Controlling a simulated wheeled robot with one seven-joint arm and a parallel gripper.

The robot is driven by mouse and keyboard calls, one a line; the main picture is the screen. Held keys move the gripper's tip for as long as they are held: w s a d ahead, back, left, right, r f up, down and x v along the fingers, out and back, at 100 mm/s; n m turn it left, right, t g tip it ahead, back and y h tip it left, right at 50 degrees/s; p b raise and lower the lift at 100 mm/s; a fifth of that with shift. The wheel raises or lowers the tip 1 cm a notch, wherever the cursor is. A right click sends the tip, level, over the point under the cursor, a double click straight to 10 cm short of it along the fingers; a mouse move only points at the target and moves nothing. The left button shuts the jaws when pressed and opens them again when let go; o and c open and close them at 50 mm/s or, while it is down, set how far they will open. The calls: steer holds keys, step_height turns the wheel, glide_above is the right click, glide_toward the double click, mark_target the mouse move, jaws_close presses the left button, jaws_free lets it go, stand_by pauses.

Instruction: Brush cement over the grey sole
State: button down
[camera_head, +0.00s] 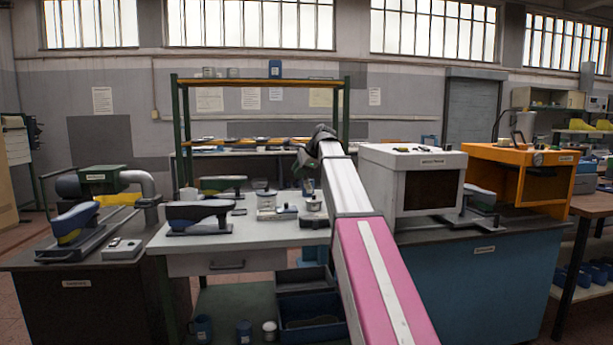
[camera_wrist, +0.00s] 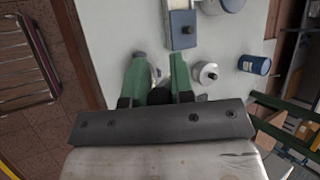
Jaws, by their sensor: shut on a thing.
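My gripper (camera_wrist: 158,62) has two green fingers and is over the pale table in the wrist view. It is shut on a dark, round-ended thing (camera_wrist: 159,96), mostly hidden by the fingers and palm; I cannot tell if it is a brush. In the head view my arm hides the fingertips. A dark blue shoe last (camera_head: 200,210) with a greyish upper face lies on a stand on the table, left of my arm. A green-and-dark last (camera_head: 222,183) is behind it. A blue-and-yellow last (camera_head: 75,223) is on the left bench. No cement is visible on any sole.
The pale table (camera_head: 255,235) carries jars (camera_head: 266,199). A white oven (camera_head: 412,180) and an orange oven (camera_head: 520,178) stand at the right.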

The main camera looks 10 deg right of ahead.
steer(key=shift+m+t, duration=0.3)
steer(key=shift+m, duration=0.1)
steer(key=shift+s+a+f, duration=0.1)
steer(key=shift+a+f, duration=0.05)
steer(key=shift+f, duration=1)
steer(key=shift+s+a+f, duration=0.1)
steer(key=shift+a+f, duration=0.05)
steer(key=shift+f, duration=0.95)
steer(key=shift+w, duration=0.15)
